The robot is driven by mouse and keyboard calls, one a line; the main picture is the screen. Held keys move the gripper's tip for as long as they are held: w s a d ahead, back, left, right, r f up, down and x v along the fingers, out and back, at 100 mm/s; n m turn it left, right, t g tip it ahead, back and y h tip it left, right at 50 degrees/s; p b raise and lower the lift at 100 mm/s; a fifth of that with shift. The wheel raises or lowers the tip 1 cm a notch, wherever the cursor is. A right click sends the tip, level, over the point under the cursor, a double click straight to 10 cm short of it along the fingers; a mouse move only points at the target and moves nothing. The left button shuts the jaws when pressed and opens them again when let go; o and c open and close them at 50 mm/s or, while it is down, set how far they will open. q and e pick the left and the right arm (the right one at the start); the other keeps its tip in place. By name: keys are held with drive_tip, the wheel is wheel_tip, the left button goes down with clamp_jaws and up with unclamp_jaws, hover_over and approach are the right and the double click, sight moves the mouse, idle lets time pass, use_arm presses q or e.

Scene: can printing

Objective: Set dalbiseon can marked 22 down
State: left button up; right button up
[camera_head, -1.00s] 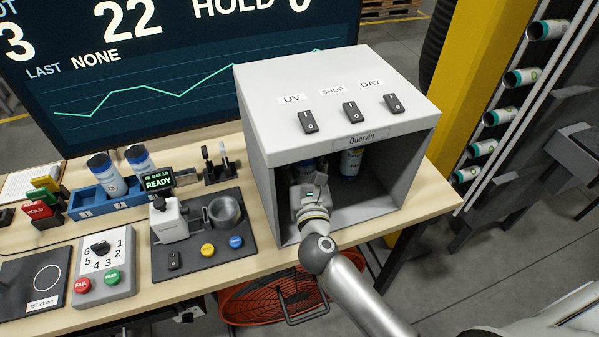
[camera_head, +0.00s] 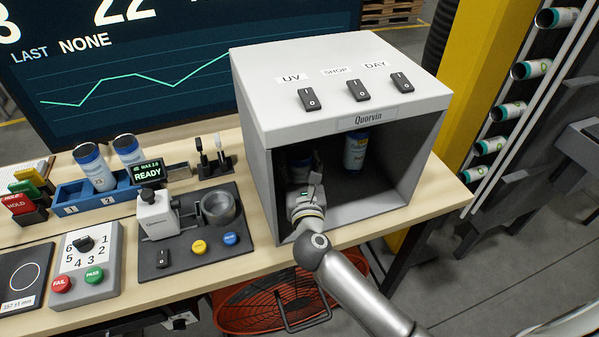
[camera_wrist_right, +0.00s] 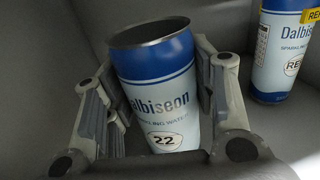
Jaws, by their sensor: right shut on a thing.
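The Dalbiseon can marked 22 (camera_wrist_right: 158,90) is blue and white with an open top. In the right wrist view it stands between the fingers of my right gripper (camera_wrist_right: 165,105), which is shut on it. In the head view my right gripper (camera_head: 305,190) reaches into the grey Quorvin light booth (camera_head: 262,165), at its left side. The held can (camera_head: 300,158) is mostly hidden there by the gripper and shade. Whether its base touches the booth floor cannot be told. My left gripper is not in view.
A second Dalbiseon can with a yellow label (camera_head: 355,150) stands to the right inside the booth; it also shows in the right wrist view (camera_wrist_right: 285,50). The booth floor's right part is clear. Left of the booth are a gauge station (camera_head: 195,235) and a blue can rack (camera_head: 75,200).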

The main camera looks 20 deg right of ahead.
drive_tip(key=shift+w, duration=0.1)
drive_tip(key=shift+f, duration=0.2)
drive_tip(key=shift+o, duration=1.2)
drive_tip(key=o, duration=0.5)
drive_tip(key=shift+c, duration=0.2)
drive_tip(key=shift+r, duration=0.1)
